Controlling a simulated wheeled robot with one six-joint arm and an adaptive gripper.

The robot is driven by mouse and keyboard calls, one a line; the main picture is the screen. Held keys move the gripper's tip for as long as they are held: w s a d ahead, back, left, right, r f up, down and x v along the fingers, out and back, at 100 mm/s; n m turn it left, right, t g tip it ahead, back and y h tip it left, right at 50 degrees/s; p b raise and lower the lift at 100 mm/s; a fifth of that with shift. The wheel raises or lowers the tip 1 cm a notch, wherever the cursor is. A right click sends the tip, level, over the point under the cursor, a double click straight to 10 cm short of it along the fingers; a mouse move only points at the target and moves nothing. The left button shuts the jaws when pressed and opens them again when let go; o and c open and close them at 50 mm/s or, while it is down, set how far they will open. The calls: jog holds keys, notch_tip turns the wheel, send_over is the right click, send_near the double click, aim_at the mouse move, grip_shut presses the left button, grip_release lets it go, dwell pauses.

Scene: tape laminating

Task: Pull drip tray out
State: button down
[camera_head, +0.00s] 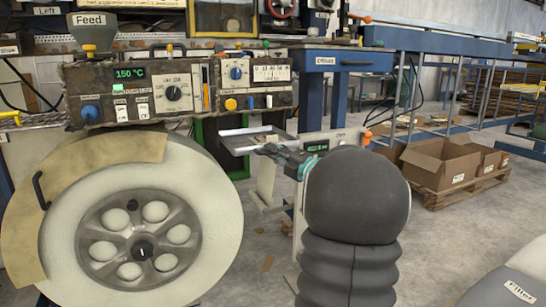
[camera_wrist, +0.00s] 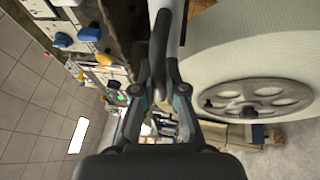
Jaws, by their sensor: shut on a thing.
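The drip tray (camera_head: 240,139) is a shallow grey metal tray with a raised rim. It juts out below the control panels, right of the big white roll, in the head view. My gripper (camera_head: 268,150) is at the tray's near right edge, with its fingers shut on it. My arm hides part of the space below and right of the tray in the head view.
The large white roll (camera_head: 205,205) with a grey hub stands close on the left, partly under a tan guard (camera_head: 110,160). Control panels (camera_head: 125,92) are above. A blue bench (camera_head: 335,60) stands behind. Cardboard boxes (camera_head: 437,160) sit on a pallet at right.

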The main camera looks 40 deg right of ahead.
jog(key=s+a+b, duration=0.2)
jog(key=s+b, duration=0.2)
jog(key=s, duration=0.7)
jog(key=shift+s+a+b, duration=0.25)
jog(key=shift+a+b, duration=0.1)
jog(key=shift+a, duration=0.05)
jog(key=c, duration=1.2)
grip_release()
jog(key=shift+s, duration=0.1)
jog(key=v, duration=1.1)
jog(key=shift+s, duration=0.4)
jog(key=shift+d, duration=0.15)
